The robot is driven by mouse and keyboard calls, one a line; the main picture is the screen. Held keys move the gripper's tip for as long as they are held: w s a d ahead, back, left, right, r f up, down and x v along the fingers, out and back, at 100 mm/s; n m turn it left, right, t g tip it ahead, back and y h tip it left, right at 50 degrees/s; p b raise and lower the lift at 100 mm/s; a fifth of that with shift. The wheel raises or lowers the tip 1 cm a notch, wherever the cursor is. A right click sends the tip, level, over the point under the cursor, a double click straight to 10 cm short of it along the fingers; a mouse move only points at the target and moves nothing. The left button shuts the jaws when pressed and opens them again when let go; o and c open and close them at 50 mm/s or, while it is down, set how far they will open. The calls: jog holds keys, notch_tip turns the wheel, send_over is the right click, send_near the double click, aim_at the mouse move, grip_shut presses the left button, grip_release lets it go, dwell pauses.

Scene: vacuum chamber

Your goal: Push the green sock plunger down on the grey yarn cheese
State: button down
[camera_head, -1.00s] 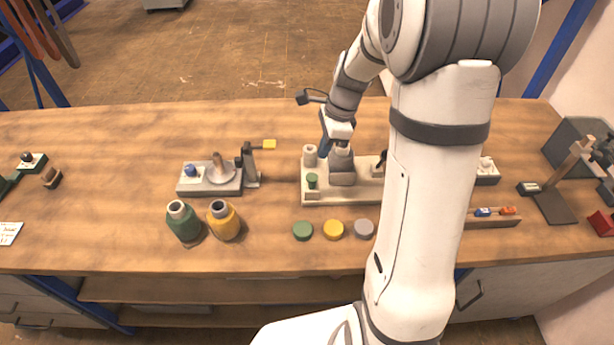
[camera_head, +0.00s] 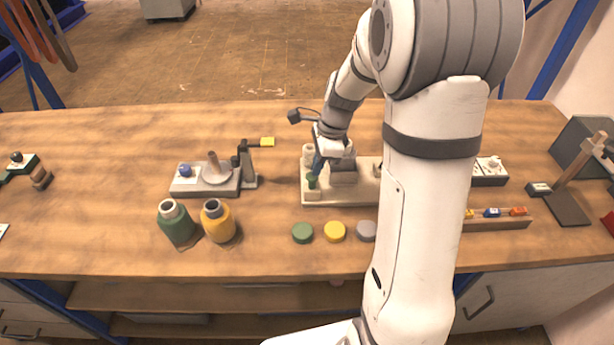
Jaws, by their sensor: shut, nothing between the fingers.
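The green sock plunger (camera_head: 311,181) stands at the front left of a cream fixture board (camera_head: 345,198) in the middle of the bench. I cannot tell for sure which piece is the grey yarn cheese. My arm hides the right part of the board.
Green (camera_head: 302,232), yellow (camera_head: 334,231) and grey (camera_head: 366,231) discs lie in front of the board. A wooden-post stand (camera_head: 572,190) is at right.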

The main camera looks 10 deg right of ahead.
jog(key=shift+d+b+x, duration=0.2)
jog(key=shift+b+x, duration=0.3)
jog(key=shift+x, duration=0.25)
jog(key=shift+d+b+x, duration=0.15)
jog(key=shift+b+x, duration=0.35)
jog(key=shift+x, duration=0.25)
jog(key=shift+r, duration=0.15)
jog(key=shift+d+r+p, duration=0.1)
jog(key=shift+d+p, duration=0.05)
jog(key=shift+p, duration=0.2)
jog(key=d, duration=0.1)
jog(key=d+p, duration=0.1)
jog(key=shift+s+d+r, duration=0.15)
jog(key=shift+d+r, duration=0.15)
jog(key=shift+r, duration=0.1)
jog(key=v, duration=0.7)
jog(key=shift+r, duration=0.4)
